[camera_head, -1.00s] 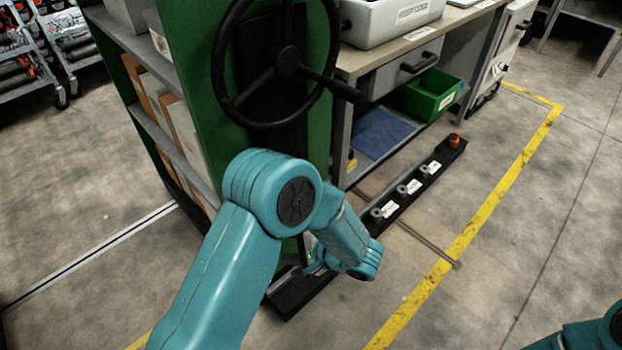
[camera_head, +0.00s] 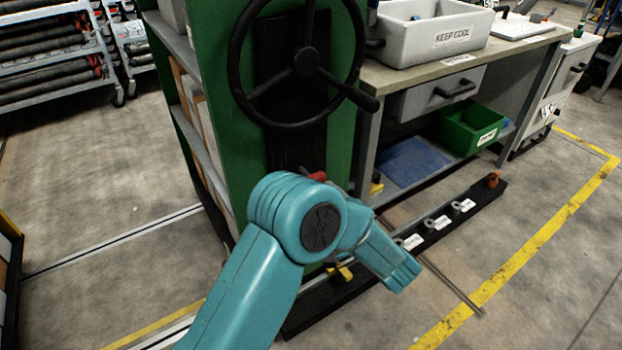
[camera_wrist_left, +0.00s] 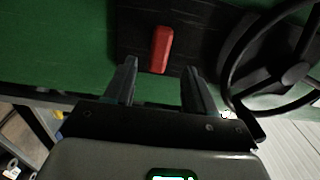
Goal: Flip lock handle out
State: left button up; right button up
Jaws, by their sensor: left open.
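The lock handle looks like a short red bar (camera_wrist_left: 161,49) on a dark plate (camera_wrist_left: 130,25) on the green cabinet's side. In the head view only a small red piece (camera_head: 317,176) shows above my left arm's joint. My left gripper (camera_wrist_left: 158,80) is open, its two fingers pointing at the panel with the red handle ahead, between their lines. The fingers look apart from the handle. In the head view my left arm hides its own gripper. My right gripper is not in view.
A black handwheel (camera_head: 305,62) is mounted on the green cabinet (camera_head: 213,25) above my left arm. A workbench (camera_head: 421,73) with a grey bin (camera_head: 425,31) stands to the right. A long black rail (camera_head: 470,208) lies on the floor. Open floor extends at right.

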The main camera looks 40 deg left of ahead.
aim_at(308, 174)
pick_arm(q)
jog(key=b+x, duration=0.1)
jog(key=x, duration=0.9)
